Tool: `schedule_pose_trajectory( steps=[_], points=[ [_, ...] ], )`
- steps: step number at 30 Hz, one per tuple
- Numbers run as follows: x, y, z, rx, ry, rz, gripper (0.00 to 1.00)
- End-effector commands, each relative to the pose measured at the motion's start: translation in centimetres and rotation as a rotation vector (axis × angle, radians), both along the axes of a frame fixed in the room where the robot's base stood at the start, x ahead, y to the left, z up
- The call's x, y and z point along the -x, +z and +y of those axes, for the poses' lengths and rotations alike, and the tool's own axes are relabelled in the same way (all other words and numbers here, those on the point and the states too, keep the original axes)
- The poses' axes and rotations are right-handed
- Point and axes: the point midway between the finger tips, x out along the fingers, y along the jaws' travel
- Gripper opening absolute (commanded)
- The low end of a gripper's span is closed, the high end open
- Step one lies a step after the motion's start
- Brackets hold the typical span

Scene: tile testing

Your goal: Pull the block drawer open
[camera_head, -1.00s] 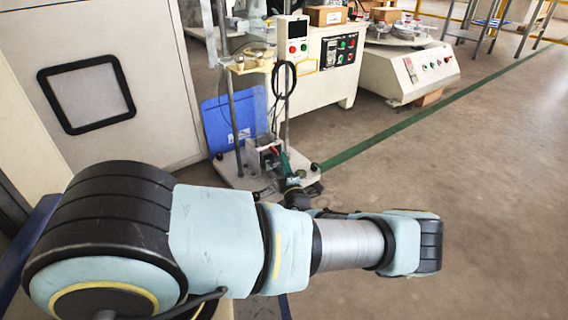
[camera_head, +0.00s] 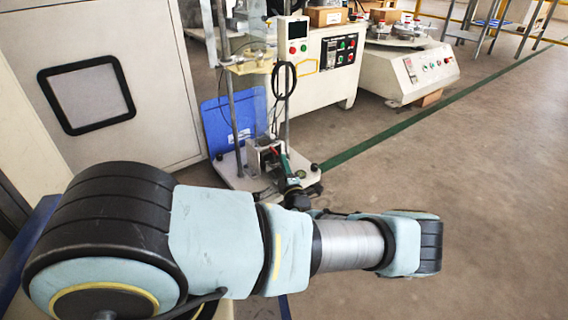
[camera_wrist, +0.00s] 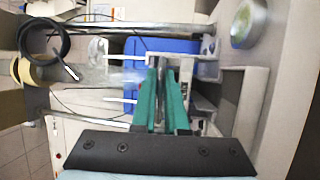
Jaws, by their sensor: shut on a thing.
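The metal block unit with the drawer (camera_head: 261,158) sits low on the white base of the test stand in the head view. My gripper (camera_head: 278,154) reaches it from the front right, its green fingers against the unit. In the wrist view my gripper (camera_wrist: 161,72) has its two green fingers closed around a narrow grey part of the drawer. The fingers hide most of that part. How far the drawer stands out of the unit cannot be told.
A blue panel (camera_head: 222,122) stands behind the unit. Metal posts (camera_head: 233,115) rise beside it, with a black cable (camera_head: 284,80) hanging above. A white cabinet (camera_head: 130,75) is at left. The floor (camera_head: 440,190) at right is clear.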

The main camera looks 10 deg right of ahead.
Motion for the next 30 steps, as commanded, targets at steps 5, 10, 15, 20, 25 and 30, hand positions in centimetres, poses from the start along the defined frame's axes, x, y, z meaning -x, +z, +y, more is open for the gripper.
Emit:
schedule_pose_trajectory(
  steps=[5, 10, 15, 20, 25, 30],
  points=[
    [0.0, -0.1, 0.0, 0.0, 0.0, 0.001, 0.0],
    [0.0, -0.1, 0.0, 0.0, 0.0, 0.002, 0.0],
    [0.0, -0.1, 0.0, 0.0, 0.0, 0.002, 0.0],
    [0.2, 0.0, -0.1, 0.0, -0.001, 0.002, 0.0],
    [3.0, 0.3, -1.7, 0.002, -0.007, 0.003, 0.0],
    [7.1, 0.2, -3.7, 0.002, -0.007, 0.003, 0.0]
  ],
)
